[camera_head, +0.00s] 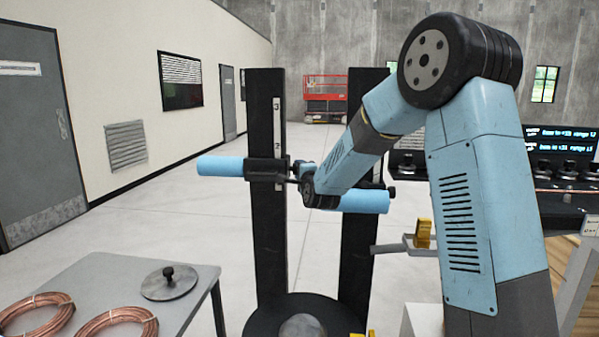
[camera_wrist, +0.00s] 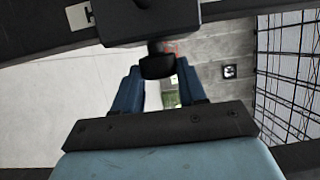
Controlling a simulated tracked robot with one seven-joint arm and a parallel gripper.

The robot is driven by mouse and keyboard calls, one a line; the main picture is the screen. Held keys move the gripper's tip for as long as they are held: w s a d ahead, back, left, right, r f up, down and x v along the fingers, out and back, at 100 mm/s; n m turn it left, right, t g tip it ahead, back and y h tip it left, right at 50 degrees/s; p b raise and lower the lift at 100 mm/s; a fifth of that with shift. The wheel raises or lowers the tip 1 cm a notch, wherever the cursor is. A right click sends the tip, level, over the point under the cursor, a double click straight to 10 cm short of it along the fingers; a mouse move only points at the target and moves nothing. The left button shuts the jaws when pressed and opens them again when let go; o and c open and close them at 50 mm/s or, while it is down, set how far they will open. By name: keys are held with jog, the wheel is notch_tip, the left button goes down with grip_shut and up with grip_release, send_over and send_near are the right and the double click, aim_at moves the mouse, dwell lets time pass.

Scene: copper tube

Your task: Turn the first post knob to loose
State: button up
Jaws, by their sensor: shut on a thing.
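Two black upright posts stand on a round black base. The knob's mark or turn angle cannot be seen. The right post (camera_head: 358,250) is partly behind my arm, with a small dark knob (camera_head: 391,191) beside it.
A grey table (camera_head: 205,275) at the lower left holds copper coils (camera_head: 118,322) and a grey disc with a black knob (camera_head: 168,282). A dark panel with lit text (camera_head: 560,145) stands at the right. Open floor lies left of the posts.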

jog(key=shift+f, duration=0.4)
jog(key=o, duration=1.1)
jog(key=shift+r, duration=0.2)
jog(key=shift+c, duration=0.2)
jog(key=s+d+f, duration=0.1)
jog(key=s+d, duration=0.1)
jog(key=s, duration=1.1)
jog(key=shift+s+d, duration=0.25)
jog(key=shift+d, duration=0.1)
